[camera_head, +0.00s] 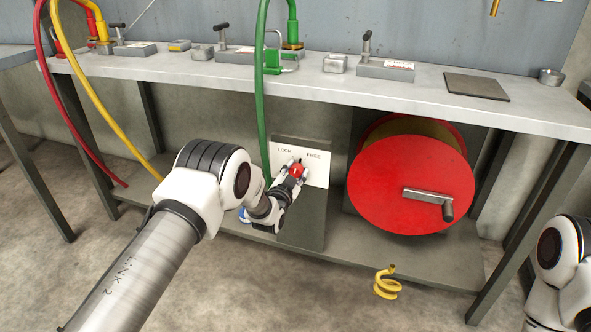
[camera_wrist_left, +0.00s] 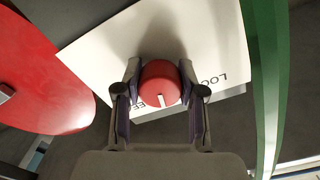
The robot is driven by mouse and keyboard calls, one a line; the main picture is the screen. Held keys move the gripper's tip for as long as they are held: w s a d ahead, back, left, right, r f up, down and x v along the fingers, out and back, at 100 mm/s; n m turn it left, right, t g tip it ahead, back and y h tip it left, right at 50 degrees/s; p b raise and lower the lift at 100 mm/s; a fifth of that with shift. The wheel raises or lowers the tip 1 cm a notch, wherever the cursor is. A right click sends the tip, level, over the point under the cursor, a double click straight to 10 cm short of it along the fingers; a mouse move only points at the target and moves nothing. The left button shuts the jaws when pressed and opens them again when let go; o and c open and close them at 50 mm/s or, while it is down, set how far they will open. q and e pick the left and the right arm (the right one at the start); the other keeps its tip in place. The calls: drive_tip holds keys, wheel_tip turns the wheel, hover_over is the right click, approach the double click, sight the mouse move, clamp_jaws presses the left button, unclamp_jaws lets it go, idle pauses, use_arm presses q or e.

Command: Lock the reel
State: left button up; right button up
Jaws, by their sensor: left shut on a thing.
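A red round knob (camera_head: 297,171) sits on a white plate (camera_head: 318,170) with the words LOCK at left and FREE at right, on a grey stand. My left gripper (camera_head: 296,170) is shut on the knob. In the left wrist view the knob (camera_wrist_left: 160,84) sits between the two fingers of the gripper (camera_wrist_left: 160,90). Its white pointer mark points down there, close to the partly hidden FREE letters. The red flanged reel (camera_head: 400,180) with a metal crank handle (camera_head: 430,196) stands to the right, untouched. My right gripper is out of view.
The workbench (camera_head: 300,85) overhangs the stand and reel. A green hose (camera_head: 262,100) hangs just left of the plate. A yellow coil (camera_head: 386,284) is in front of the lower shelf (camera_head: 350,247). The floor in front is largely clear.

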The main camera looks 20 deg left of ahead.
use_arm(q)
drive_tip(key=n+p, duration=0.1)
drive_tip(key=n, duration=0.4)
drive_tip(key=shift+d+n, duration=0.1)
drive_tip(key=shift+n, duration=0.2)
drive_tip(key=shift+n+p, duration=0.45)
drive_tip(key=shift+n, duration=1.45)
drive_tip(key=o, duration=1.1)
drive_tip(key=shift+o, duration=0.2)
drive_tip(key=s, duration=1.2)
drive_tip(key=shift+a, duration=0.2)
